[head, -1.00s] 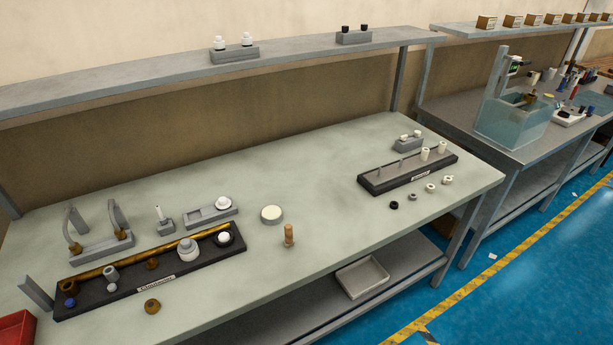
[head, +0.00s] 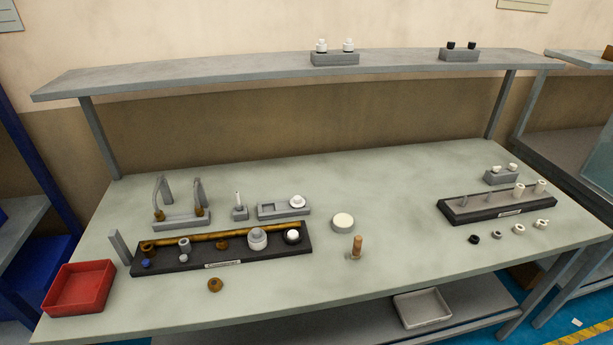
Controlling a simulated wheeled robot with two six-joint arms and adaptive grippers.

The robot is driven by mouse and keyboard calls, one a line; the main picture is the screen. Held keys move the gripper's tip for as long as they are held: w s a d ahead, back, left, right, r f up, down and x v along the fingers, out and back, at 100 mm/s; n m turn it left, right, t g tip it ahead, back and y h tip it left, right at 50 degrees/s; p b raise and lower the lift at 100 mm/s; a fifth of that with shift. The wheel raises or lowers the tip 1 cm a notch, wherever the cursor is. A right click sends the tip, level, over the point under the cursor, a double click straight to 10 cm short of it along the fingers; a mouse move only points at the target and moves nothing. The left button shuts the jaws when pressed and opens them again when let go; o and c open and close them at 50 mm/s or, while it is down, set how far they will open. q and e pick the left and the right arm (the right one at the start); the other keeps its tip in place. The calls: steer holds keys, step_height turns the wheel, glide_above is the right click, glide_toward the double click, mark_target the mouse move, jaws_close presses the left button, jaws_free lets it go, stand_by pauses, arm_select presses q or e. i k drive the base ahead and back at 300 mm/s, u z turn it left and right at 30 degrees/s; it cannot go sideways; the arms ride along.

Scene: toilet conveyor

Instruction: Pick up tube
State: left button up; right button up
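A long golden-brown tube (head: 200,238) lies along the back of a black tray (head: 190,265) on the left half of the workbench. Several small parts share that tray, among them a grey-and-white round part (head: 257,238) and a blue piece (head: 146,264). On the right half, a second dark tray (head: 468,214) holds thin upright pegs and two short white cylinders, one nearer (head: 519,190) and one farther right (head: 541,186). Neither of my grippers is in view.
A red bin (head: 78,288) stands at the bench's left end. Grey holders (head: 181,222), a white round part (head: 343,222) and a wooden peg (head: 357,246) stand nearby. A shelf (head: 230,74) runs above the back. The bench middle between the trays is mostly clear.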

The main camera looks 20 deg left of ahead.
mark_target(239, 206)
steer(key=u, duration=0.75)
steer(key=k, duration=0.65)
steer(key=z, duration=0.7)
steer(key=i, duration=0.95)
steer(key=u, duration=0.5)
